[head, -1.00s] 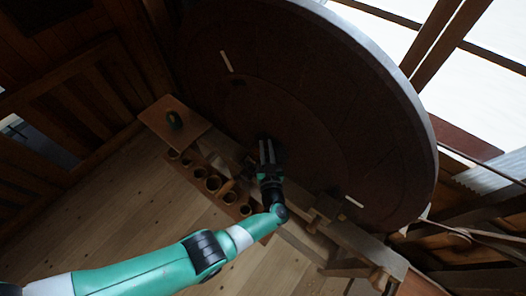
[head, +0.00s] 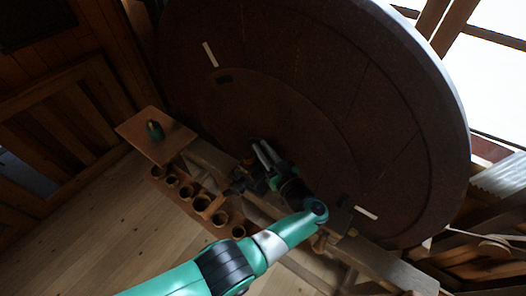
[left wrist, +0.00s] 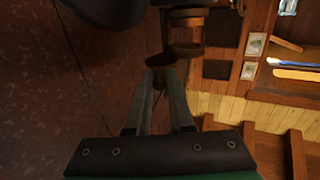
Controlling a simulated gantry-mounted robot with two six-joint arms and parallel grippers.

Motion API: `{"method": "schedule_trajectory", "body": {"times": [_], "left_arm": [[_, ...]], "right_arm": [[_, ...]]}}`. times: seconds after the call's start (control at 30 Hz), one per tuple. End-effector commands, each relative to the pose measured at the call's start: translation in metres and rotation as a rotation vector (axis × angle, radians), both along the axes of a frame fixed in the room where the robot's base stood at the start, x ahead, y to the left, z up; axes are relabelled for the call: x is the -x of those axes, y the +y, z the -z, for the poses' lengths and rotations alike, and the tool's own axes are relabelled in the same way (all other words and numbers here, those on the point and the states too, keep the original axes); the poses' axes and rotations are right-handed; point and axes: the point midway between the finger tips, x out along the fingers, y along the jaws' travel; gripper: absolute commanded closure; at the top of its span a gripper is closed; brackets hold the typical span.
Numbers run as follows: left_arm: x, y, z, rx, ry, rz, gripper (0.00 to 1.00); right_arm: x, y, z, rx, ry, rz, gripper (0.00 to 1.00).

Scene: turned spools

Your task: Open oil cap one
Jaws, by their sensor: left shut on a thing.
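My left gripper (head: 262,152) is in front of the lower part of the large dark wheel (head: 330,100). In the left wrist view, its two fingers (left wrist: 160,82) reach forward and are shut on a small brown cap (left wrist: 160,61), seen mostly end on. The cap looks like an oil cap; I cannot read which one it is. Brown round pieces (left wrist: 187,50) sit just beyond the fingertips. In the head view the cap is too dark and small to make out. My right gripper is not in view.
A wooden beam (head: 215,157) runs below the wheel. Several round wooden cups (head: 203,202) stand on a board at its left. A small platform (head: 172,146) holds a dark green object (head: 155,130). Bare floor (head: 95,235) lies at the lower left.

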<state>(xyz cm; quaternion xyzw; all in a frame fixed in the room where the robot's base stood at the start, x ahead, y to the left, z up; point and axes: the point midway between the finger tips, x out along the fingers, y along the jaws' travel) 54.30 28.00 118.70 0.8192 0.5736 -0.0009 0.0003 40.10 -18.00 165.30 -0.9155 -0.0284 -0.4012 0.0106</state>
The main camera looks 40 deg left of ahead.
Motion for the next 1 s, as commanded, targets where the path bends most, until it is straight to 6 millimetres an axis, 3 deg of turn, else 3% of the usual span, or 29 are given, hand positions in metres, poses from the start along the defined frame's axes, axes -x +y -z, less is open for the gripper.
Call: {"method": "schedule_trajectory", "body": {"times": [0.17, 0.2, 0.33, 0.73, 1.0], "left_arm": [[0.0, 0.001, -0.001, -0.001, -0.003, -0.003, 1.0], [0.0, 0.001, -0.001, -0.001, -0.003, -0.003, 0.74], [0.0, 0.001, -0.001, -0.002, -0.002, -0.002, 0.51], [0.002, -0.007, 0.0, -0.001, -0.001, 0.002, 0.49], [0.022, -0.061, 0.001, -0.001, -0.003, 0.004, 0.49]], "right_arm": [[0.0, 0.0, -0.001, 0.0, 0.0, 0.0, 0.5], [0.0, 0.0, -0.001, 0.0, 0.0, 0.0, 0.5], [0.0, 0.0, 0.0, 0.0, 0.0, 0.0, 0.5], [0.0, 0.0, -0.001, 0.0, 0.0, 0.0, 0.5], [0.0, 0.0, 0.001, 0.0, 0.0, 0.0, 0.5]]}}
